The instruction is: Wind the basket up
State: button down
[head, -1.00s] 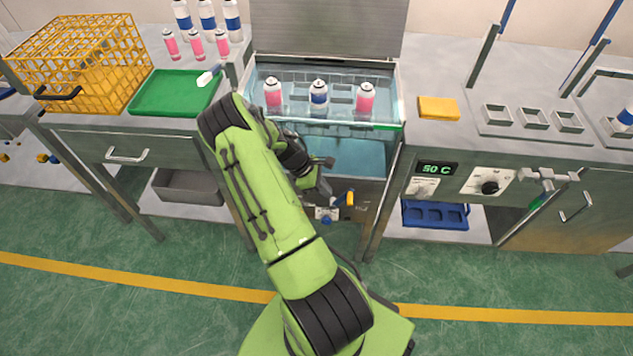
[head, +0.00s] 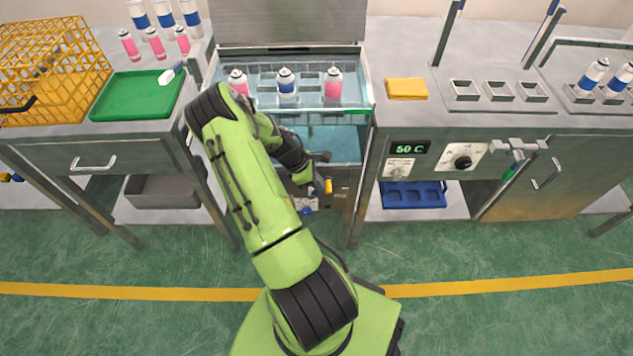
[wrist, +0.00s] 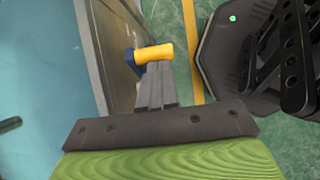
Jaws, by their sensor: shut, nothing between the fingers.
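A rack-like basket sits in the water bath (head: 318,140), with three cans standing in it: pink (head: 333,84), blue-banded (head: 286,84) and another pink one partly behind my arm. A yellow crank handle (head: 328,186) is on the bath's front, with a blue part (head: 306,211) below. In the wrist view the yellow handle (wrist: 153,53) lies crosswise at the tips of my gripper (wrist: 155,75). My gripper (head: 320,187) is shut and empty, close beside the handle. I cannot tell whether it touches it.
A yellow wire basket (head: 92,72) and green tray (head: 115,98) stand on the left bench. The bath's lid (head: 290,20) is up. The green floor in front is clear.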

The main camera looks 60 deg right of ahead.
jog(key=shift+s+d, duration=0.1)
jog(key=shift+s, duration=0.15)
jog(key=s+d+f+t+y+b, duration=0.3)
jog(key=s+d+f+t+b, duration=0.1)
jog(key=s+f, duration=0.4)
jog(key=shift+t+b, duration=0.6)
jog(key=shift+t, duration=0.7)
jog(key=shift+d, duration=0.1)
